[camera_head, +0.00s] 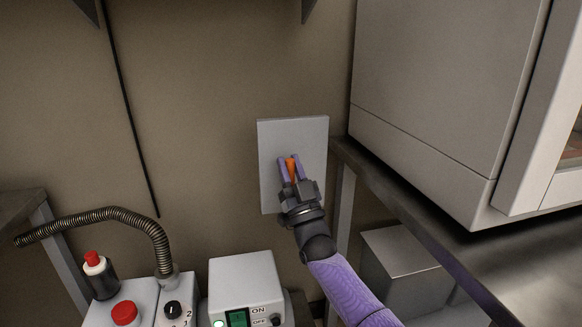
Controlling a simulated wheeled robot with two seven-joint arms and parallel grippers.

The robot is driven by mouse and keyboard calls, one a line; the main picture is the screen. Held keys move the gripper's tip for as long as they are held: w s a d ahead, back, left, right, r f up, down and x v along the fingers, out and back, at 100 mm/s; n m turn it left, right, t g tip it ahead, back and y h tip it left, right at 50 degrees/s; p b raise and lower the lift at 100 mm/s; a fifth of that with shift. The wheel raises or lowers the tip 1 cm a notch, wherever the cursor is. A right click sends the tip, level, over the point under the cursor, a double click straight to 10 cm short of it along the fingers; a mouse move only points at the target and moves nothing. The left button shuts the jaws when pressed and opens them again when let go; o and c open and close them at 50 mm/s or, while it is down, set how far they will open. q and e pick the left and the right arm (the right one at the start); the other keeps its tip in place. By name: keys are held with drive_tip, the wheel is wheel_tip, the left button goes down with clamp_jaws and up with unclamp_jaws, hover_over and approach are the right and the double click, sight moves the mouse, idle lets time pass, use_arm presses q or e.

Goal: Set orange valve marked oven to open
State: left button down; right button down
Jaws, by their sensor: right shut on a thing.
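The orange valve (291,170) shows as a small orange piece on a grey wall plate (310,135), near the middle of the view. My right gripper (290,168) reaches up from the lower right and is shut on the orange valve, with one purple finger on each side of it. The fingers and the gripper body hide most of the valve and the lower middle of the plate. I cannot read any marking or tell which way the handle points. My left gripper is not in view.
A large light cabinet (430,90) stands on a dark bench (450,230) close to the right of the plate. Below are a white switch box (243,275), a red button (125,312), a red-capped bottle (100,275) and a flexible metal hose (120,214).

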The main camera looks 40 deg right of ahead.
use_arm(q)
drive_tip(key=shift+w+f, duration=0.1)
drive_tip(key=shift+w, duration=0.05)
use_arm(e)
drive_tip(key=shift+f, duration=0.1)
drive_tip(key=c, duration=0.5)
unclamp_jaws()
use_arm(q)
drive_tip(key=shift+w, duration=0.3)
